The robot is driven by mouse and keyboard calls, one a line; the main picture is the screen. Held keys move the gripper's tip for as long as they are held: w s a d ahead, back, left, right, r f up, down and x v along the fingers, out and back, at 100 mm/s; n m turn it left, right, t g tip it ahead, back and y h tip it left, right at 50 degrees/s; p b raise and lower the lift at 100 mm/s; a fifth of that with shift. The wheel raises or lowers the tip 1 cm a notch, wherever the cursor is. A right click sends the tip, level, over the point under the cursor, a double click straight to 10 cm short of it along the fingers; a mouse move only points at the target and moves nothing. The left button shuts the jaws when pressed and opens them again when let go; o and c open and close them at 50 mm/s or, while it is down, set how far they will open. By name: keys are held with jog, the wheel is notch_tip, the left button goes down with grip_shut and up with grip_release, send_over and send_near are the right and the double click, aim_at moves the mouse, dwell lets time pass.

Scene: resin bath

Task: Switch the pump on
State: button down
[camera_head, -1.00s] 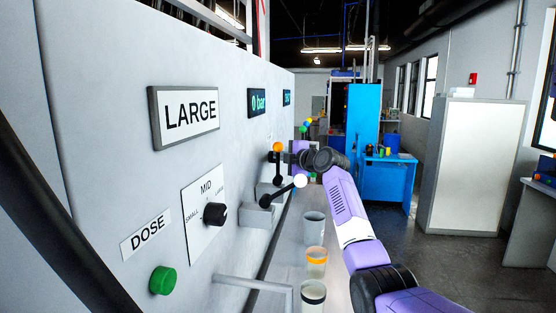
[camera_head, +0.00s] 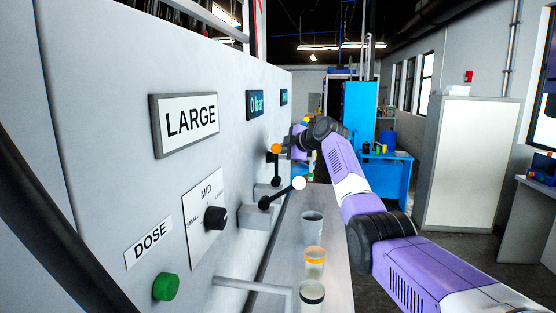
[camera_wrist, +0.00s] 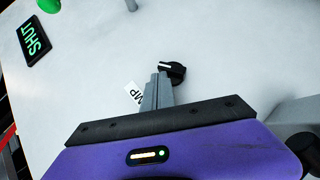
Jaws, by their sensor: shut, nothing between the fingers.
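The pump knob (camera_wrist: 172,70) is a black rotary knob with a white pointer mark on the pale panel, seen in the wrist view. A white label (camera_wrist: 133,92) beside it shows the letters "MP"; the rest is hidden behind my fingers. My gripper (camera_wrist: 160,77) is shut and empty, its fingertips just beside the knob in the picture. I cannot tell whether they touch it. In the head view my arm reaches far along the panel; the fingertips and this knob are not clearly visible there.
An orange-ball lever (camera_head: 276,148) and a white-ball lever (camera_head: 299,183) stick out from the panel. A dose selector (camera_head: 215,217) and green button (camera_head: 166,287) are nearer. Several cups stand on the ledge (camera_head: 338,265). A "SHUT" display (camera_wrist: 36,38) shows in the wrist view.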

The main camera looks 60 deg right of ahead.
jog(key=shift+r+p, duration=0.5)
jog(key=shift+r, duration=0.35)
